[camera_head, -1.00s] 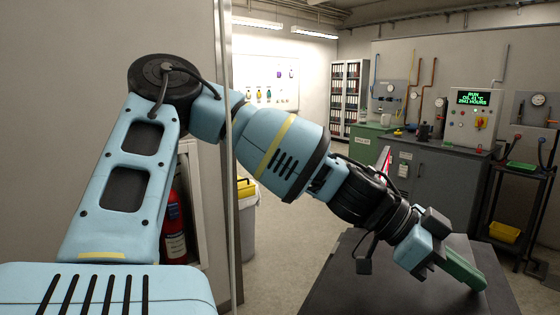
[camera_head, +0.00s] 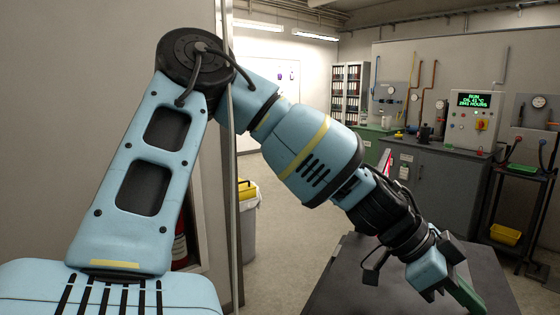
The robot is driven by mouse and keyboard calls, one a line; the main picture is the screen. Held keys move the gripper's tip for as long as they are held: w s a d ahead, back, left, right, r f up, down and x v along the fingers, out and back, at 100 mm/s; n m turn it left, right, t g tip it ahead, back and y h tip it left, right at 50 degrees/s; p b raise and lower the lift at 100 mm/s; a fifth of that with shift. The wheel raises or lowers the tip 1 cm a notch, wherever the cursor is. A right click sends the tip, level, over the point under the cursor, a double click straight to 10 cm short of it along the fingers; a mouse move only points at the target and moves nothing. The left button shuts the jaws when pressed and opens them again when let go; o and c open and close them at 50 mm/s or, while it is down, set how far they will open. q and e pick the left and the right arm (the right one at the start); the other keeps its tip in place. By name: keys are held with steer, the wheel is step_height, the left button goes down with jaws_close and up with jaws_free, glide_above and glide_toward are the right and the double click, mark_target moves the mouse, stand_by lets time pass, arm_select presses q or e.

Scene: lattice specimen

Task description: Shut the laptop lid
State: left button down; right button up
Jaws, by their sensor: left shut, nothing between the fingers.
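I cannot make out a laptop in the head view; my left arm covers part of the scene. My left gripper (camera_head: 468,296) has green fingers, which are shut with nothing between them. It points down and right over the right part of a dark table (camera_head: 345,275) at the bottom of the picture. The fingertips reach close to the picture's lower edge, and I cannot tell whether they touch anything. My right gripper is not in view.
A thin red-and-white item (camera_head: 386,162) shows behind my arm; I cannot tell what it is. Grey cabinets (camera_head: 440,182) stand at the back, with a control box (camera_head: 474,120) above. A dark rack (camera_head: 508,215) stands right. A bin (camera_head: 249,225) stands left, with open floor between.

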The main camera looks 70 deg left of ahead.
mark_target(420, 300)
arm_select(q)
steer(key=shift+s+f, duration=0.15)
steer(key=shift+f, duration=0.05)
steer(key=p+v, duration=0.1)
steer(key=v, duration=0.6)
steer(key=shift+d+r, duration=0.15)
steer(key=shift+r, duration=0.1)
steer(key=shift+s+a+r+p, duration=0.1)
steer(key=shift+a+r+p, duration=0.15)
steer(key=shift+a+p, duration=0.05)
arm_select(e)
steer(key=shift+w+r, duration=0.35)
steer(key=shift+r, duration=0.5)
arm_select(q)
steer(key=shift+a, duration=0.1)
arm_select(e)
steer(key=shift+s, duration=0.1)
